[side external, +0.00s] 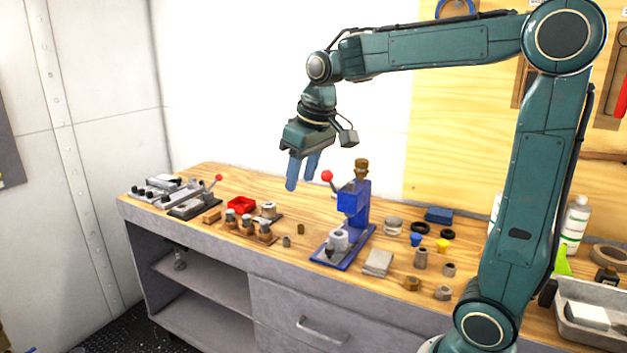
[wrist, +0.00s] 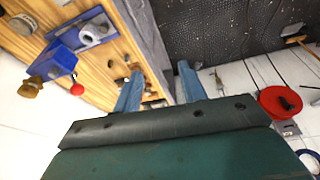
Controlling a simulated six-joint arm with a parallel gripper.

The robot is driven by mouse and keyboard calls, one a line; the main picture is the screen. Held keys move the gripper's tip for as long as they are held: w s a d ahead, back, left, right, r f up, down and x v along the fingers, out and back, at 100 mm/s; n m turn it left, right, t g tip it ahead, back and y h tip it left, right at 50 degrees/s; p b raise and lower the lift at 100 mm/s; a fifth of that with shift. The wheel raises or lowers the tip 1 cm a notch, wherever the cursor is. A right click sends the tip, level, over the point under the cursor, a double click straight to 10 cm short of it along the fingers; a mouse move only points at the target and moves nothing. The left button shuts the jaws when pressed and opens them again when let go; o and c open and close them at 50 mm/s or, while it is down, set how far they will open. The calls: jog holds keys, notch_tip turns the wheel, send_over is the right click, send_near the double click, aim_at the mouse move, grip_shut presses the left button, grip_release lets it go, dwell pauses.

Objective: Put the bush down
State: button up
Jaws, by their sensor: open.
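My gripper (side external: 302,178) is open and empty, in the air above the bench and left of the blue press. In the wrist view its two blue fingers (wrist: 160,88) stand apart with nothing between them. Several small bush-like metal parts stand on the bench: a small brown one (side external: 300,229), a grey-brown one (side external: 286,241), a taller one (side external: 421,258) and a brass one (side external: 411,284). I cannot tell which of them is the bush. None touches my gripper.
A blue arbor press (side external: 357,198) with a red-ball lever stands mid-bench; it also shows in the wrist view (wrist: 62,60). A red tray (side external: 241,205), a holder with several knobbed parts (side external: 247,228) and a grey block (side external: 378,262) lie around it. Rings and bottles are at right.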

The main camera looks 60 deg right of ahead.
jog(key=s+a+f+t, duration=0.1)
jog(key=s+a+f, duration=0.1)
jog(key=s, duration=0.7)
jog(key=s+a+f+n+t, duration=0.1)
jog(key=s+a+f, duration=0.1)
jog(key=s+a, duration=0.3)
jog(key=s, duration=0.3)
jog(key=shift+s+f+y, duration=0.2)
jog(key=shift+s+y, duration=0.1)
jog(key=shift+s, duration=0.1)
jog(key=shift+o, duration=0.6)
